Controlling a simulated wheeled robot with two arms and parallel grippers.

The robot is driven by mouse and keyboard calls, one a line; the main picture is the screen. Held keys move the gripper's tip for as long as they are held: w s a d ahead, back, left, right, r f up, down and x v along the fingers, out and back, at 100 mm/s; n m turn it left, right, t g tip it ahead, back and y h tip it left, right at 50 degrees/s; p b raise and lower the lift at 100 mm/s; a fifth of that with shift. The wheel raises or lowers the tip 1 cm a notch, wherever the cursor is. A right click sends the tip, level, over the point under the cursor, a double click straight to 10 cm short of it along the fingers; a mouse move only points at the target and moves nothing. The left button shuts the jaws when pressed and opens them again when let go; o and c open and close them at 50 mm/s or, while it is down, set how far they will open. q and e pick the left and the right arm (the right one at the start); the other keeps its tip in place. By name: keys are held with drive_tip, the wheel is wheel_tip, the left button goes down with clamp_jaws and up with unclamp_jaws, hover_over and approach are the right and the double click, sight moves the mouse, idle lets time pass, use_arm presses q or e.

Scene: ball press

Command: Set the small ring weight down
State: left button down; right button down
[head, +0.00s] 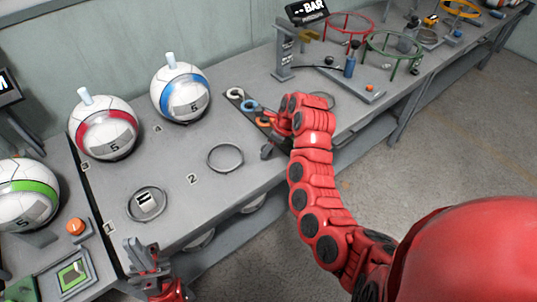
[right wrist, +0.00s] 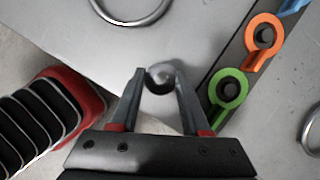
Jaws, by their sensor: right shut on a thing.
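My right gripper (right wrist: 160,78) is shut on a small shiny grey rounded piece (right wrist: 160,77), which looks like the small ring weight; its hole is not clear. In the head view my right gripper (head: 268,152) is by the table's front edge, beside the weight rack (head: 256,113). The right wrist view shows a green ring weight (right wrist: 228,92) and an orange one (right wrist: 263,36) on rack pegs, right of the gripper. The head view shows a white ring (head: 236,93) and a blue one (head: 249,105) there. My left gripper (head: 146,256) is open and empty at the lower left.
Balls with red (head: 103,128), blue (head: 181,92) and green (head: 22,196) bands stand at the left and back. A bare metal ring (head: 225,158) lies by the "2" mark; another ring (head: 147,204) lies by "1". Clear tabletop lies between ring "2" and the rack.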

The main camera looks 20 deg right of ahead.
sight(268, 160)
drive_tip(key=shift+w+d, duration=0.1)
drive_tip(key=shift+w, duration=0.1)
wheel_tip(268, 160, down, 3)
drive_tip(key=shift+f+p, duration=0.15)
drive_tip(key=shift+p, duration=0.3)
drive_tip(key=shift+f, duration=0.1)
drive_tip(key=shift+f, duration=0.15)
drive_tip(key=shift+c, duration=1.9)
unclamp_jaws()
